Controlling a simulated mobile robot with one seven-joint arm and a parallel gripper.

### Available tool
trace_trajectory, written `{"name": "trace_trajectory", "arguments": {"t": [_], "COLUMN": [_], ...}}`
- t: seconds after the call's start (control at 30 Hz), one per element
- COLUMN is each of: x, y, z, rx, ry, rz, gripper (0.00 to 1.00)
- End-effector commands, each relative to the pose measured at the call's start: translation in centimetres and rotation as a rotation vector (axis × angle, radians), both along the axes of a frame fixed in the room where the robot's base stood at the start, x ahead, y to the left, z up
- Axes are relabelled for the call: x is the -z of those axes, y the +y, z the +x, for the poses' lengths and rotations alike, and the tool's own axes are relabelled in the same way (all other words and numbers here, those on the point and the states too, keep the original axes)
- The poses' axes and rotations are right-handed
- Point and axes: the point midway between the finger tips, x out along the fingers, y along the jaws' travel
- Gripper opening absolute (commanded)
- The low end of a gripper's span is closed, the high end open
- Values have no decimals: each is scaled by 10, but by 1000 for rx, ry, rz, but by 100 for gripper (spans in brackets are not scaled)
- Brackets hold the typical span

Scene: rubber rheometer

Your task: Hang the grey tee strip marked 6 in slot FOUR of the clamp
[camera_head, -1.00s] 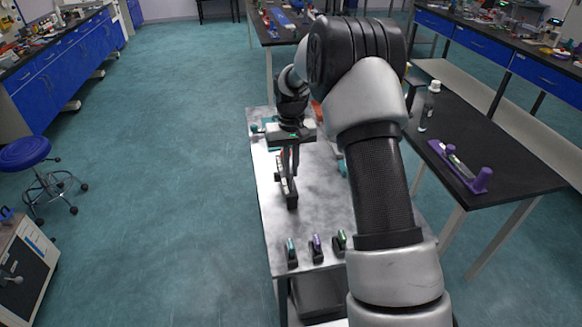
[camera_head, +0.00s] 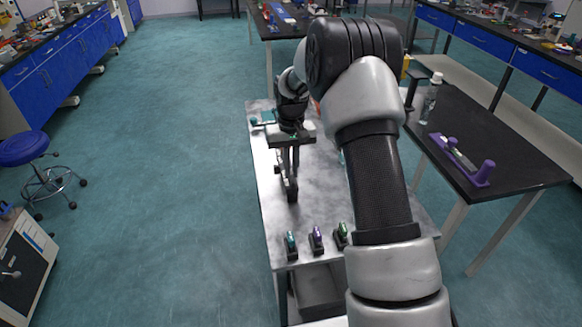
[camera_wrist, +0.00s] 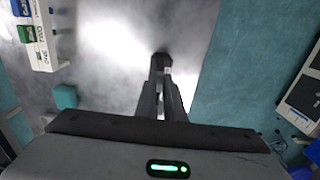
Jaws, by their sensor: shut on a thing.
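My gripper (camera_head: 291,188) points down over the middle of the light table, its fingers close together. In the wrist view my gripper (camera_wrist: 164,85) is shut on a dark grey piece (camera_wrist: 161,60) with a small pale mark. I take it for the grey tee strip, but the number cannot be read. Most of it is hidden by the fingers. I cannot make out the clamp or its slot FOUR for certain; my arm covers much of the table's right side.
Small dark holders with teal (camera_head: 291,240), purple (camera_head: 316,235) and green (camera_head: 342,230) tops stand at the table's near edge. A white lettered block (camera_wrist: 41,35) shows in the wrist view. A bottle (camera_head: 431,98) and purple rack (camera_head: 465,163) stand on the black right table.

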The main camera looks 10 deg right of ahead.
Motion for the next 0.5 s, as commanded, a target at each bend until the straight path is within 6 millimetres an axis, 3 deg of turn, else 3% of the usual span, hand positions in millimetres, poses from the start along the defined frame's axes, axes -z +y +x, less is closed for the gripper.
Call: {"name": "trace_trajectory", "arguments": {"t": [0.5], "x": [19], "y": [0], "z": [0], "rx": [0], "ry": [0], "rz": [0], "gripper": [0]}}
